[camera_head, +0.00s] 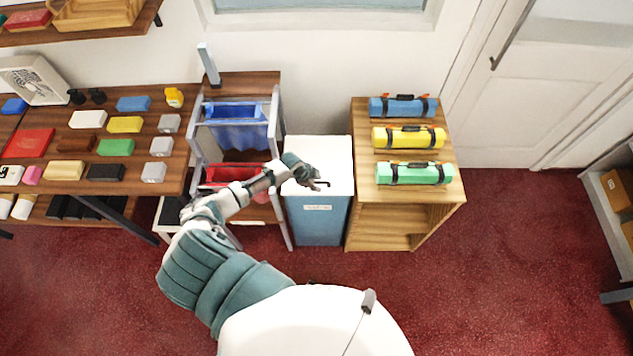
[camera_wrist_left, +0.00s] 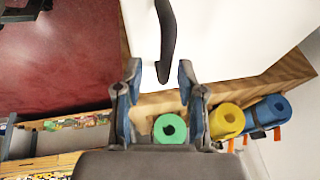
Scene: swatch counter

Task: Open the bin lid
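The bin (camera_head: 319,222) is blue with a pale label on its front, and its flat white lid (camera_head: 335,150) lies shut on top. The lid also fills the upper part of the left wrist view (camera_wrist_left: 230,40). A dark curved handle (camera_wrist_left: 167,35) is on the lid. My left gripper (camera_head: 316,180) is over the front part of the lid, by the handle. In the left wrist view its two fingers (camera_wrist_left: 160,74) are apart, with the handle's near end showing between the tips; I cannot tell whether they touch it. My right gripper is out of view.
A wooden stand (camera_head: 384,220) with blue, yellow and green rolls (camera_head: 415,173) is right of the bin. A grey rack with blue (camera_head: 235,112) and red (camera_head: 232,172) bins stands left. A table of coloured blocks is farther left.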

